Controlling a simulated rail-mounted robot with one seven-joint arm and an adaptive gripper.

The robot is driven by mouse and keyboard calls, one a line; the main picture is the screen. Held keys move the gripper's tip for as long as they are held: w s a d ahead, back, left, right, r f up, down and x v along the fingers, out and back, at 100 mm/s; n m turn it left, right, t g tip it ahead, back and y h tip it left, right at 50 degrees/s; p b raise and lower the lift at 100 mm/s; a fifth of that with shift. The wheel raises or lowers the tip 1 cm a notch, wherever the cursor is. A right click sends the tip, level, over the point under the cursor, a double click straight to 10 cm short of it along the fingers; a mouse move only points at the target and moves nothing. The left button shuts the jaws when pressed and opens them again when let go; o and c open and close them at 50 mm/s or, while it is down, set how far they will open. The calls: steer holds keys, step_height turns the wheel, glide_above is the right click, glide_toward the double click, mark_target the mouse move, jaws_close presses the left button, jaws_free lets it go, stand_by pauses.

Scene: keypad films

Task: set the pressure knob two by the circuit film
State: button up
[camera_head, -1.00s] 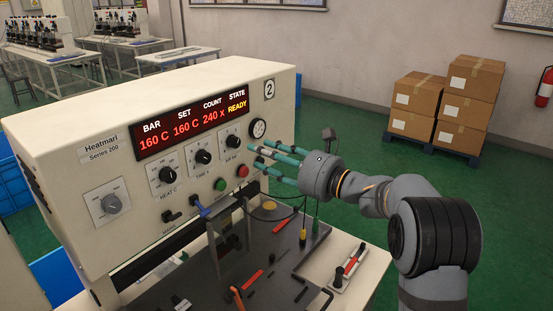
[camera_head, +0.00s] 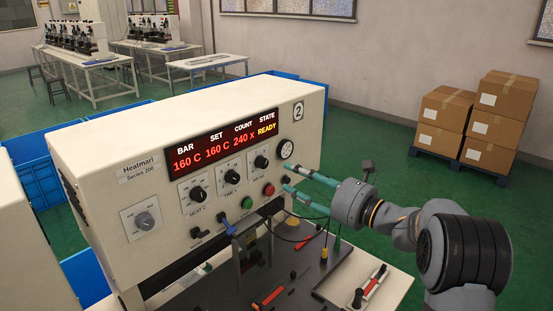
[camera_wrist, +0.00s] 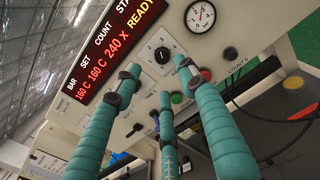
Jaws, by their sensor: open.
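The pressure knob (camera_head: 262,162) is the rightmost black dial on the cream press's (camera_head: 185,130) front, below the red display. It shows in the wrist view (camera_wrist: 162,55) just beyond the fingertips. My gripper (camera_head: 286,176), with green fingers, is open and empty at the right end of the panel, slightly right of and below the knob. In the wrist view my gripper (camera_wrist: 157,76) has its fingers spread around the knob's line of sight; contact does not show. The display (camera_head: 222,141) reads 160 C, 160 C, 240 X, READY. I cannot pick out a circuit film.
A round gauge (camera_head: 286,149) sits right of the knob. A red button (camera_head: 268,188) and green button (camera_head: 246,202) lie below, close to the fingers. Tools and cables lie on the dark bed (camera_head: 300,290). Cardboard boxes (camera_head: 490,125) stand at the back right.

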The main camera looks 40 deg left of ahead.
mark_target(265, 163)
steer(key=a+p, duration=0.1)
steer(key=a, duration=0.1)
steer(key=a+p, duration=0.2)
steer(key=a, duration=0.1)
steer(key=w+a+p, duration=0.1)
steer(key=a, duration=0.2)
steer(key=shift+a, duration=0.15)
steer(key=shift+w+a+f+p, duration=0.15)
steer(key=shift+a+p, duration=0.25)
steer(key=shift+a, duration=0.45)
steer(key=shift+d, duration=0.1)
steer(key=shift+c, duration=1.2)
steer(key=c, duration=0.7)
jaws_close()
